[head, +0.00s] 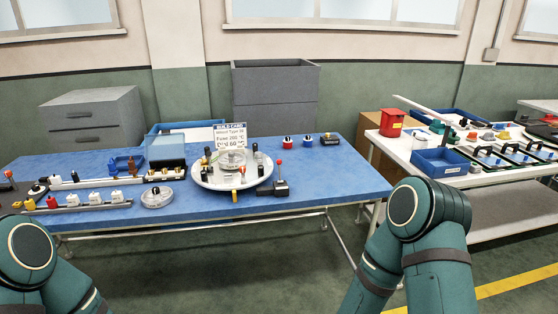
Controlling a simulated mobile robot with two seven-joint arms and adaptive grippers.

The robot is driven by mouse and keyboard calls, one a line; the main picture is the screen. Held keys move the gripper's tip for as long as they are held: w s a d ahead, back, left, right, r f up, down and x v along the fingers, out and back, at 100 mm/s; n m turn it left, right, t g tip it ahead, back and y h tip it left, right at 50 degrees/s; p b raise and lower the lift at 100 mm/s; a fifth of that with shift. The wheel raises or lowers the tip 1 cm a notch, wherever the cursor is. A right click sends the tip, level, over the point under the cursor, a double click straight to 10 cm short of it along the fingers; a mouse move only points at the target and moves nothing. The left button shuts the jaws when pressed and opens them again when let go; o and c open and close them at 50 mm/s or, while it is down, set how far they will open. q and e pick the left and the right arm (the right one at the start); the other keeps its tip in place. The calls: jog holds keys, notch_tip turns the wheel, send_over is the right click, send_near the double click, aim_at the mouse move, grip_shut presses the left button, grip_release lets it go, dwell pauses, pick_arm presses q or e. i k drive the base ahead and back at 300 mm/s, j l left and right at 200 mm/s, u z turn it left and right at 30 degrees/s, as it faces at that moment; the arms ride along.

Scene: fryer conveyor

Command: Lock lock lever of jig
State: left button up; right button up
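A round white jig plate (205,178) lies on the blue table top. Several black-handled posts and an orange-yellow handle (242,171) stand on and around it. A lever with a red knob (279,163) rises nearly upright from a dark base (281,187) at the plate's right front. It looks like a lock lever, but the view is too small to tell whether it is locked. Only upper parts of my arms show at the lower left and lower right; neither gripper is in view.
The table (340,185) is clear at its right end. A white table (480,180) with a blue bin (440,161) and red container (391,122) stands right.

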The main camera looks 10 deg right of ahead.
aim_at(278, 162)
jog(key=i, duration=1.2)
jog(key=l+z, duration=0.05)
